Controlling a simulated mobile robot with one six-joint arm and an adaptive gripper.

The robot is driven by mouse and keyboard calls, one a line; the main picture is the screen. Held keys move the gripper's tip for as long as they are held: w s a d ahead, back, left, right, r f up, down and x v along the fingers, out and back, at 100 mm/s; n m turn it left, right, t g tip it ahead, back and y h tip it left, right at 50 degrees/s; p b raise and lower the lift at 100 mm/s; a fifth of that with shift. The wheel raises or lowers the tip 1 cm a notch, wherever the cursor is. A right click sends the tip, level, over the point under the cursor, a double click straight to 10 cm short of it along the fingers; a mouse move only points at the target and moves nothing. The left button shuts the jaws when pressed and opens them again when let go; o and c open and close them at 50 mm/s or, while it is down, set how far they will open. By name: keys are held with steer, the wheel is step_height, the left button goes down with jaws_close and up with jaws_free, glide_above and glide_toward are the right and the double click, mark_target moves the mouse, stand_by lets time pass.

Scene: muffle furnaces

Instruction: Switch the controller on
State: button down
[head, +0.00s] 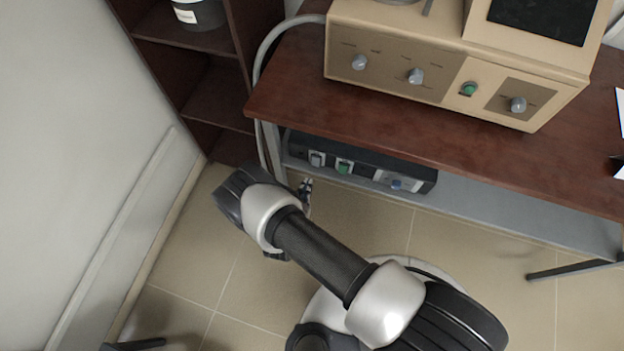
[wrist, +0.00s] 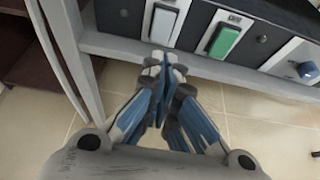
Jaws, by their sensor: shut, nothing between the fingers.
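A black control box (head: 415,177) sits on the shelf under the desk; its front also fills the top of the wrist view (wrist: 268,22). It carries a pale rocker switch (wrist: 163,22) at left, a green rocker switch (wrist: 224,38) beside it, and a blue knob (wrist: 306,70) on a light panel at right. My gripper (wrist: 162,62) is shut and empty. Its fingertips are just below the pale switch in the wrist view; I cannot tell whether they touch the box. In the head view my gripper (head: 306,184) is in front of the box's left end.
A beige furnace unit (head: 440,60) with knobs and a green button stands on the brown desk (head: 420,135). A grey cable (head: 262,60) runs down the desk's left side. A dark shelf unit (head: 190,60) stands at left.

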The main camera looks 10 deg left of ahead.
steer(key=p+v, duration=0.1)
steer(key=v, duration=0.5)
steer(key=shift+a+p, duration=0.15)
steer(key=shift+p, duration=0.15)
steer(key=shift+w, duration=0.1)
steer(key=shift+s+a+f, duration=0.1)
steer(key=shift+s+f, duration=0.3)
steer(key=shift+f, duration=0.15)
steer(key=shift+w, duration=0.1)
steer(key=b, duration=0.4)
glide_toward(316, 161)
steer(key=w+f, duration=0.4)
steer(key=f, duration=0.3)
steer(key=shift+w+r, duration=0.15)
steer(key=shift+w, duration=0.35)
